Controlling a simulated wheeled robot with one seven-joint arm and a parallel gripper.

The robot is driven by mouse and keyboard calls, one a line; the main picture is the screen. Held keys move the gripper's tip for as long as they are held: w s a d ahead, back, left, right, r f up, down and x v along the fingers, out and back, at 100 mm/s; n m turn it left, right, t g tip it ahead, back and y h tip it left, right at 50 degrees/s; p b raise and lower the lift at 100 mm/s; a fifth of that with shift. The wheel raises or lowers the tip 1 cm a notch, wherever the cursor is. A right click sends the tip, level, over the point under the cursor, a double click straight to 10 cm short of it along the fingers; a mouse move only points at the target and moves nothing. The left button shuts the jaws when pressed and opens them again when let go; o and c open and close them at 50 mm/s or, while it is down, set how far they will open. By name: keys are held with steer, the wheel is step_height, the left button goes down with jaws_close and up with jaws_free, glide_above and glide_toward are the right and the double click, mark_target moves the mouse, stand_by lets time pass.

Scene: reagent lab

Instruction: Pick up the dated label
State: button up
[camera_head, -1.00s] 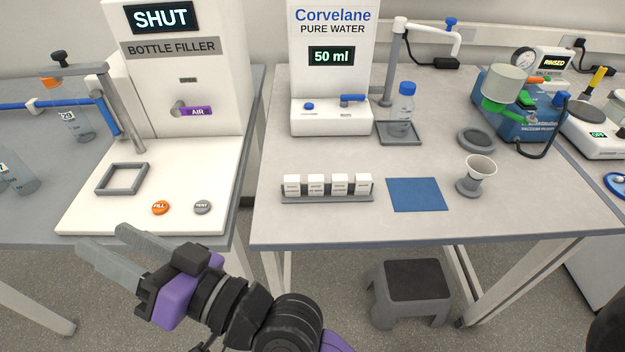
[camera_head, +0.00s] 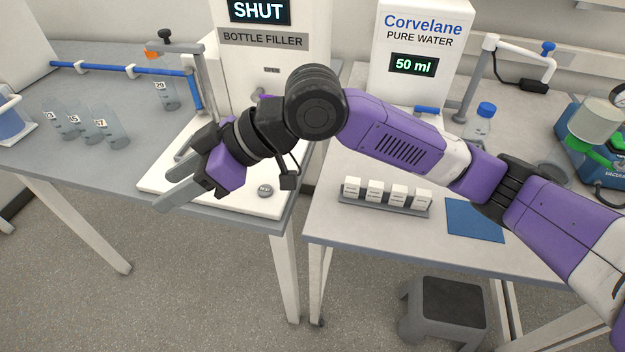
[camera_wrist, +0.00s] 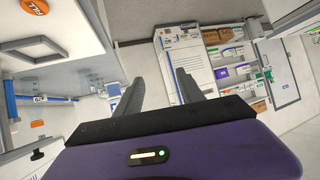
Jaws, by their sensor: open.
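Several small white label blocks (camera_head: 387,192) with print too small to read stand in a row on a grey holder (camera_head: 385,206) on the right bench. I cannot tell which one is dated. My gripper (camera_head: 163,188) is open and empty at the front edge of the left bench, well left of the blocks. Its two grey fingers also show apart in the wrist view (camera_wrist: 160,82), with nothing between them. The label blocks are not seen in the wrist view.
The bottle filler (camera_head: 270,40) reading SHUT stands behind my arm. Several numbered clear bottles (camera_head: 112,135) are at left. The water dispenser (camera_head: 425,40), a blue mat (camera_head: 474,220) and a capped bottle (camera_head: 478,128) are at right. A grey step stool (camera_head: 447,300) stands below. A gap separates the benches.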

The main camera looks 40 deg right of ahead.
steer(key=s+d+f+g+h, duration=0.1)
steer(key=d+f+h, duration=0.2)
steer(key=d, duration=0.5)
steer(key=s+d+f+g+h, duration=0.2)
steer(key=d+f, duration=0.1)
steer(key=d, duration=0.4)
steer(key=m+g+h+p, duration=0.1)
steer(key=m+g+h, duration=0.2)
steer(key=h, duration=0.2)
glide_above(377, 184)
steer(key=shift+a+f, duration=0.2)
steer(key=shift+f, duration=0.05)
steer(key=shift+d+f, duration=0.1)
steer(key=shift+f, duration=0.25)
steer(key=shift+d+f+p, duration=0.1)
steer(key=shift+f+p, duration=0.55)
steer(key=shift+f, duration=2.8)
jaws_close()
